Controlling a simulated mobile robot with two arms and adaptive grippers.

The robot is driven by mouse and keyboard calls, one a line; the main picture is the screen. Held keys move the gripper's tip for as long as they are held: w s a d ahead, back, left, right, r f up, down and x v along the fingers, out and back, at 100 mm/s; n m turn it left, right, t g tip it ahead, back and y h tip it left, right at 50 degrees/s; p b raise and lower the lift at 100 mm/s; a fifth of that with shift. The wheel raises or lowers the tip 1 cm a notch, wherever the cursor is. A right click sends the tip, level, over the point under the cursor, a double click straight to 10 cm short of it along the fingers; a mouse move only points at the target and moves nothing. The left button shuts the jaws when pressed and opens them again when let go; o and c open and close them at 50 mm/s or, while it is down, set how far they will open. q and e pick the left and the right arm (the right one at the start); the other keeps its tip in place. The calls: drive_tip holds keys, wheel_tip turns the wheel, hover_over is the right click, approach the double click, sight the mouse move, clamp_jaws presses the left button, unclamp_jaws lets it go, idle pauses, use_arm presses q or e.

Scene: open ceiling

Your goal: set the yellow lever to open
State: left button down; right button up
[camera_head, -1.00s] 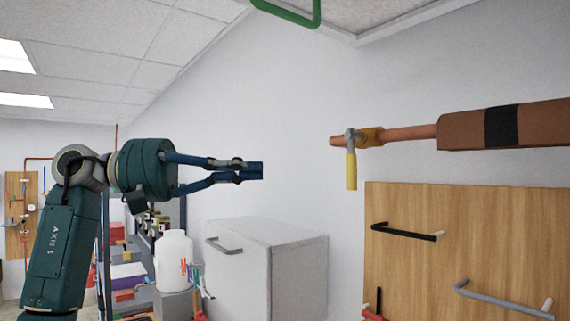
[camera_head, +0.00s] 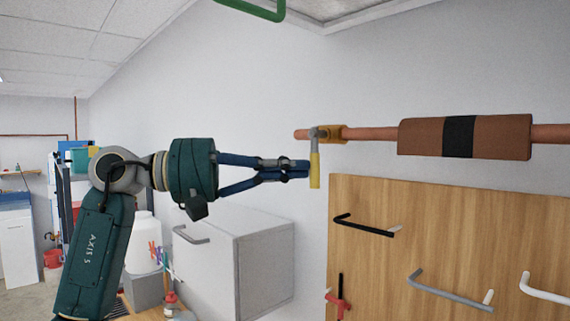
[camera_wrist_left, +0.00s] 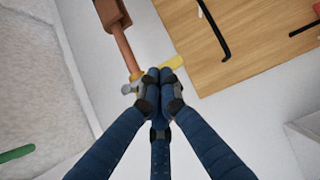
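The yellow lever (camera_head: 315,170) hangs down from a grey valve stem on a brass valve body (camera_head: 333,133), across the line of the copper pipe (camera_head: 371,134). My left gripper (camera_head: 302,168) comes in from the left with its blue fingertips together, right beside the lever in the head view. In the left wrist view the lever (camera_wrist_left: 171,63) shows just past the closed fingertips (camera_wrist_left: 160,77), which hide part of it. I see nothing held between them, and cannot tell if they touch the lever. My right gripper is not in view.
A brown sleeve with a black band (camera_head: 460,137) wraps the pipe on the right. Below, a wooden board (camera_head: 385,270) carries several bar handles. A white cabinet (camera_head: 240,260) stands below my gripper, and a green bar (camera_head: 255,8) hangs overhead.

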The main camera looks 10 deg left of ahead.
use_arm(q)
drive_tip(key=shift+s+d+f+n+b, duration=0.15)
drive_tip(key=shift+n+b, duration=0.15)
drive_tip(key=shift+b, duration=0.35)
